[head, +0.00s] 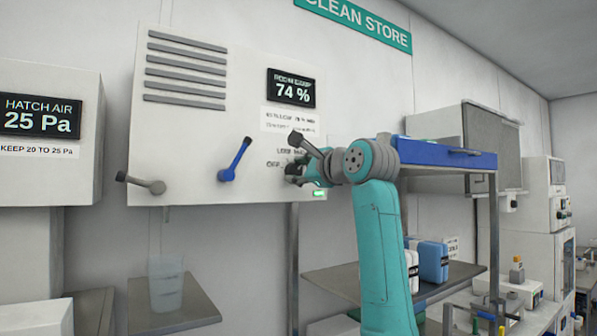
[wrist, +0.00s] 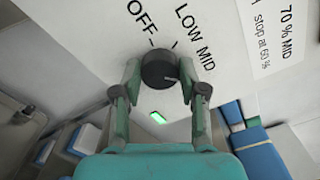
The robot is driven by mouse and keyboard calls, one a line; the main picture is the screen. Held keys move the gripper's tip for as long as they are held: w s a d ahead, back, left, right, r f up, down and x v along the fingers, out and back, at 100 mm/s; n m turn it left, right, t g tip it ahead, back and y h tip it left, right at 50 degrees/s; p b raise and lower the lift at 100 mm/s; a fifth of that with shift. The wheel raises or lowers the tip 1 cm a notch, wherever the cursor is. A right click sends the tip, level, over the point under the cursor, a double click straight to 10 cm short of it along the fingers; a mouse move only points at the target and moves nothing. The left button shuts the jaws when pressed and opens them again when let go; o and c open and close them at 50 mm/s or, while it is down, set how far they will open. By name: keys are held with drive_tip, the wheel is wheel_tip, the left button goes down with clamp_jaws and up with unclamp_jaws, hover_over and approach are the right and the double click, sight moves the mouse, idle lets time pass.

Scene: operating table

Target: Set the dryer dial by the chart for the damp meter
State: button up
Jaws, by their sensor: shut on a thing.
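The damp meter (head: 291,88) is a black display on the white dryer cabinet (head: 215,125), reading 74 %. The chart (head: 291,120) is a white label below it; in the wrist view the chart (wrist: 268,35) shows "70 % MID" and "stop at 60 %", the rest cut off. The black dial (wrist: 158,68) has OFF, LOW and MID printed around it. A pale mark shows on its lower right face; which setting it indicates I cannot tell. My gripper (wrist: 160,82) is shut on the dial, one finger each side. In the head view my gripper (head: 300,172) mostly hides the dial.
A green light (head: 320,193) glows below the dial. A blue-topped shelf (head: 440,152) stands right.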

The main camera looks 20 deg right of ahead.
drive_tip(key=m, duration=0.5)
drive_tip(key=shift+m, duration=0.3)
idle(0.5)
drive_tip(key=o, duration=1.1)
drive_tip(key=shift+o, duration=0.2)
drive_tip(key=v, duration=1.2)
